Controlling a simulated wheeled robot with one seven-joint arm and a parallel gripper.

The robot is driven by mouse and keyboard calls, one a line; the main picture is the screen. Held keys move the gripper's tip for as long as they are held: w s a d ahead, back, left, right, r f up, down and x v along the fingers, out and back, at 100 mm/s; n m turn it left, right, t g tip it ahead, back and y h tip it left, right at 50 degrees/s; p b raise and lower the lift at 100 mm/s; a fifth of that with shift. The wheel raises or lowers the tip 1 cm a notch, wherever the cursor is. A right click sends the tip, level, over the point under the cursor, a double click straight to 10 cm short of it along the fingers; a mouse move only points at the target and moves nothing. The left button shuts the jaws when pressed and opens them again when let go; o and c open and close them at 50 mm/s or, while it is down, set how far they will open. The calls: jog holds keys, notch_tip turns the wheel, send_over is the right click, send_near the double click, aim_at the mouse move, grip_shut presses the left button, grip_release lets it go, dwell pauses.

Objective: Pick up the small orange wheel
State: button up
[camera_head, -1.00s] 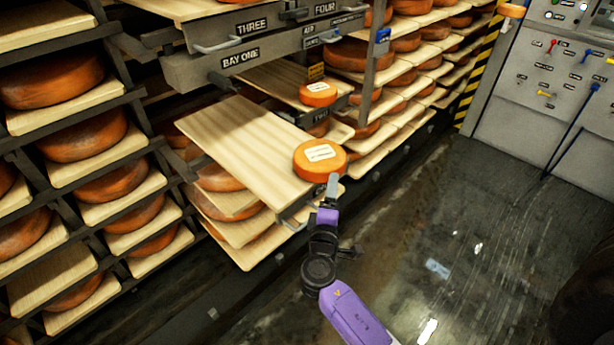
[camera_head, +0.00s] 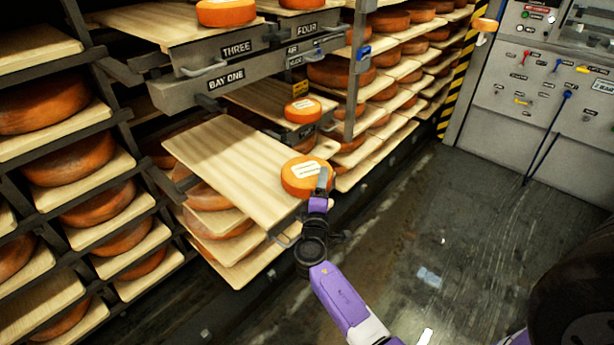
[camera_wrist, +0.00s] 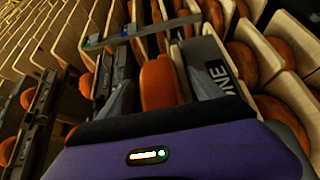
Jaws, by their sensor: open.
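A small orange wheel (camera_head: 300,180) with a white label lies on the right end of a pulled-out pale wooden board (camera_head: 225,165). My gripper (camera_head: 322,180) is at the wheel's near right side in the head view, and its fingers overlap the wheel's edge there. In the wrist view, an orange wheel (camera_wrist: 160,85) shows between the two grey fingers of my gripper (camera_wrist: 165,75), which are apart. I cannot tell whether either finger touches it. The near part of the wheel is hidden by my gripper body in the wrist view.
Another small labelled wheel (camera_head: 303,109) sits on a board behind, and one more (camera_head: 226,12) sits above the BAY ONE panel (camera_head: 226,83). Racks of larger wheels stand left and behind. The dark floor (camera_head: 430,230) at right is open, before a control panel (camera_head: 550,100).

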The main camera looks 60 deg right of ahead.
jog(key=shift+c, duration=0.3)
grip_shut()
jog(key=shift+r, duration=0.2)
notch_tip(320, 180, up, 20)
jog(key=p, duration=0.4)
